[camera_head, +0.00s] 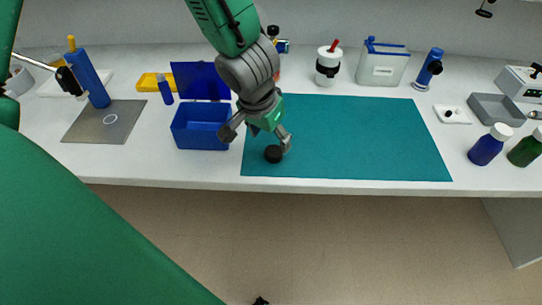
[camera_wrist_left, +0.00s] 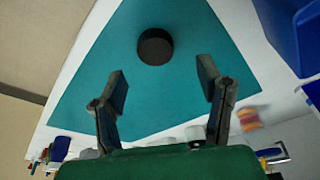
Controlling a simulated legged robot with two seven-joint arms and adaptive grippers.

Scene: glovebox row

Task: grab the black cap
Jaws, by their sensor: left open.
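The black cap (camera_head: 273,154) is a small dark disc lying on the teal mat (camera_head: 370,135), near the mat's front left part. My left gripper (camera_head: 257,142) is above the mat, close to the cap, with its fingers spread. In the left wrist view the cap (camera_wrist_left: 155,46) lies on the mat (camera_wrist_left: 95,90), beyond the open fingertips (camera_wrist_left: 165,85) and roughly in line with the gap between them. Nothing is between the fingers. My right gripper does not show.
A blue box (camera_head: 201,132) with its lid open stands just left of the mat. A grey plate (camera_head: 104,121) lies farther left. Blue (camera_head: 489,145) and green (camera_head: 526,149) bottles stand right of the mat. The mat's middle and right are clear.

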